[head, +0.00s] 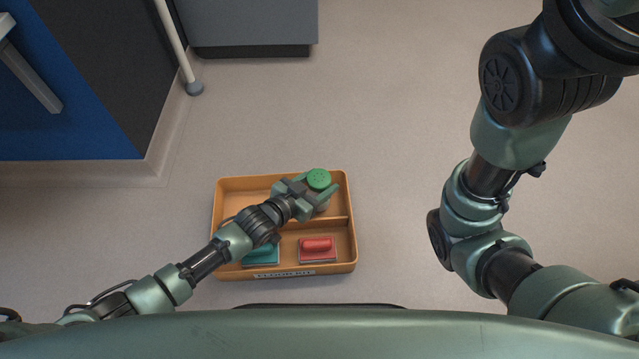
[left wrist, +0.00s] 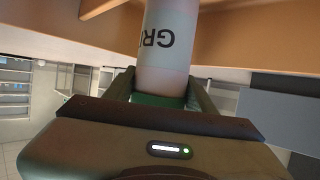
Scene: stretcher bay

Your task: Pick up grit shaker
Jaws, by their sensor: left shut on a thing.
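The grit shaker has a green perforated lid (head: 319,179) in the head view and stands in the far right part of the orange tray (head: 353,240). In the left wrist view its pale body (left wrist: 167,45) shows dark letters beginning "GR", with a green band at the gripper end. My left gripper (head: 320,190) is shut on the shaker, one finger on each side just under the lid. The shaker's lower body is mostly hidden from the head by the lid and gripper. My right gripper is out of view; only the right arm shows.
The tray's near compartment holds a red-handled block (head: 317,246) and a teal one (head: 262,256), partly under my left arm. A divider splits the tray. A grey cabinet (head: 250,22) and a white pole (head: 175,40) stand at the back left. Floor right of the tray is clear.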

